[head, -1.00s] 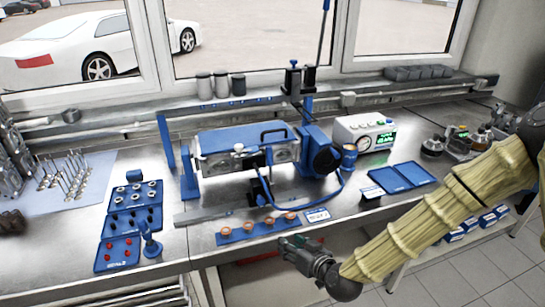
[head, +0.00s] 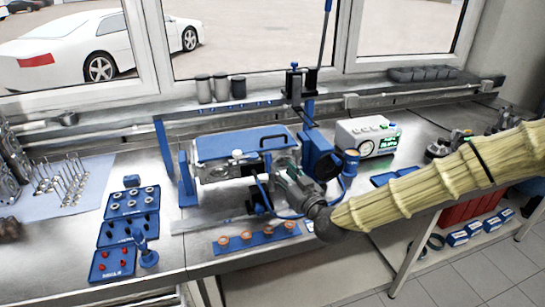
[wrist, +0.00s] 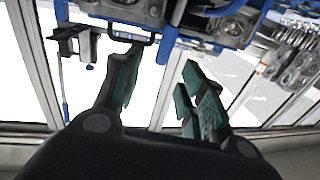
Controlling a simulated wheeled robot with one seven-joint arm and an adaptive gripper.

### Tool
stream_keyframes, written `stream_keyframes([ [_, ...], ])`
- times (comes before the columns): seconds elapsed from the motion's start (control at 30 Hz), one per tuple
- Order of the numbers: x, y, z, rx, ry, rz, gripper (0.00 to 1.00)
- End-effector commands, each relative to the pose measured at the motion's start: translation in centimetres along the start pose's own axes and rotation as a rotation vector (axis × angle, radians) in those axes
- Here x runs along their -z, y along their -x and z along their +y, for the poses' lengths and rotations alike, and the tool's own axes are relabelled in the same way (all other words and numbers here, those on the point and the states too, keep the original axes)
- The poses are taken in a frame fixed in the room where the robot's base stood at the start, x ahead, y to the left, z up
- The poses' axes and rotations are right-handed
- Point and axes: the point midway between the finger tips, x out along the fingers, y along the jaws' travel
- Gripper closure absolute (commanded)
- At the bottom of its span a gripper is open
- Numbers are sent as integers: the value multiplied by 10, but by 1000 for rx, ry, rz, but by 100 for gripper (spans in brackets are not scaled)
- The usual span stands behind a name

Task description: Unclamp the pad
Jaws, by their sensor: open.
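A blue pad (head: 235,143) with a black handle (head: 280,137) lies on top of the metal cylinder head (head: 220,171), which is held in a blue stand. A small white knob (head: 238,154) shows at the pad's front edge. My gripper (head: 283,168) is in front of the right end of the head, near the stand's blue end and the hose. In the wrist view my gripper (wrist: 160,68) is open, with nothing between its dark green fingers. A black U-shaped handle (wrist: 130,38) shows close to the left fingertip; I cannot tell whether they touch. The clamp is not clearly made out.
A white tester (head: 366,137) with a green display stands right of the stand. A strip of copper-coloured rings (head: 257,238) lies at the bench front.

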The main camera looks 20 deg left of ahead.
Motion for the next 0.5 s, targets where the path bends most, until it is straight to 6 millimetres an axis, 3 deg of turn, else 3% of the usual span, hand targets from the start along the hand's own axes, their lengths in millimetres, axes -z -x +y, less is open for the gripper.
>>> stream_keyframes([
  [0.3,2,-54,-3,3,-1,-2,59],
  [0.5,0,-77,-2,3,-1,-3,59],
])
